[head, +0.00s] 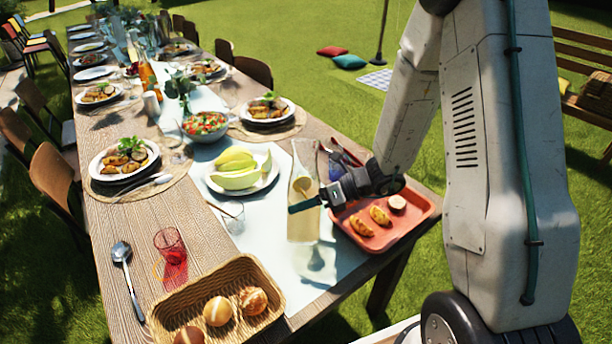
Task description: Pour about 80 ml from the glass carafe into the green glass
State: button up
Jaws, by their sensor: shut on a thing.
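The glass carafe (304,226), with pale yellow liquid in it, is upright at the near right part of the table. My gripper (310,201) reaches in from the right and is shut on the carafe around its middle; one dark teal finger crosses its front. I cannot tell whether the carafe's base touches the table runner. I cannot make out a green glass. A red glass (170,246) stands to the left, and a small clear glass (233,217) stands between it and the carafe. A blue thing (336,168) shows partly behind my gripper.
A bread basket (181,300) is at the near edge. A plate of melon (240,183) is left of the carafe. A red tray (412,222) with food lies under my wrist, to the right. Bare runner (262,245) shows left of the carafe's base.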

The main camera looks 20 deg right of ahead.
jog(key=shift+s+a+f+m+g+y, duration=0.2)
jog(key=shift+s+f+m+g, duration=0.1)
jog(key=shift+s+m+g, duration=0.15)
jog(key=shift+s+a+f+m+g+y, duration=0.15)
jog(key=shift+s+f+m+g+y, duration=0.15)
jog(key=shift+m, duration=0.25)
jog(key=shift+s+a+r+m+g+y, duration=0.15)
jog(key=shift+s+r+m+g+y, duration=0.25)
jog(key=shift+m, duration=0.3)
jog(key=shift+s+f+m+g, duration=0.1)
jog(key=shift+s+m+g, duration=0.15)
jog(key=shift+m, duration=0.25)
jog(key=shift+w+r+m+g+y+p, duration=0.3)
jog(key=shift+w+r+m+y+p, duration=0.15)
jog(key=shift+m+p, duration=0.35)
dwell(1.1)
jog(key=shift+r, duration=0.3)
dwell(1.3)
jog(key=shift+w+p, duration=0.15)
jog(key=shift+p, duration=0.2)
dwell(0.5)
dwell(1.0)
